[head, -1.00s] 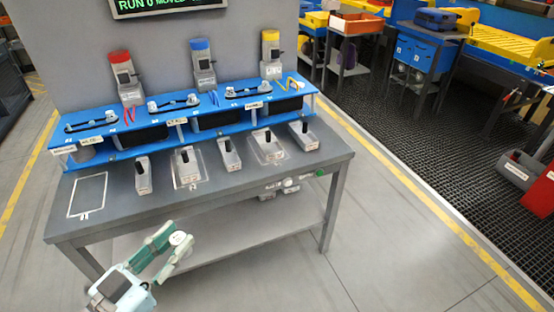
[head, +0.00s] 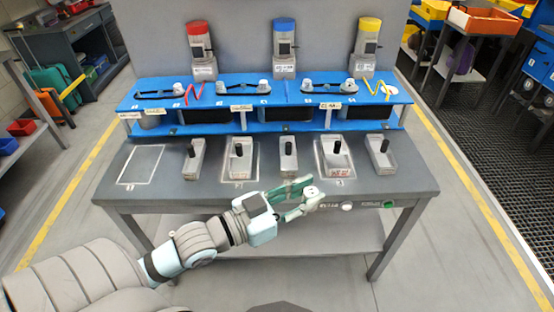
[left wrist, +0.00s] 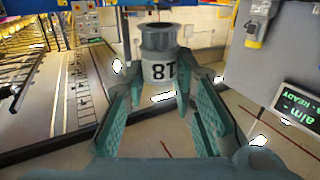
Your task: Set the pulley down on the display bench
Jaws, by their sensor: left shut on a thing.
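My left gripper (head: 298,192) is shut on the pulley (left wrist: 158,40), a grey flanged piece with a white band marked 18, upside down in the left wrist view. In the head view only a small pale end of the pulley (head: 313,194) shows at the fingertips. The gripper and pulley appear in front of the grey bench's (head: 215,195) front edge; their height over it is hard to tell. An empty white-outlined rectangle (head: 141,164) is on the left of the bench top. My right gripper is not in view.
Several grey holders with black knobs (head: 288,160) stand along the bench top. Behind them runs a blue rack (head: 226,107) with red-, blue- and yellow-topped units above it. A lower shelf (head: 270,235) lies beneath. The bench top's left part is clear.

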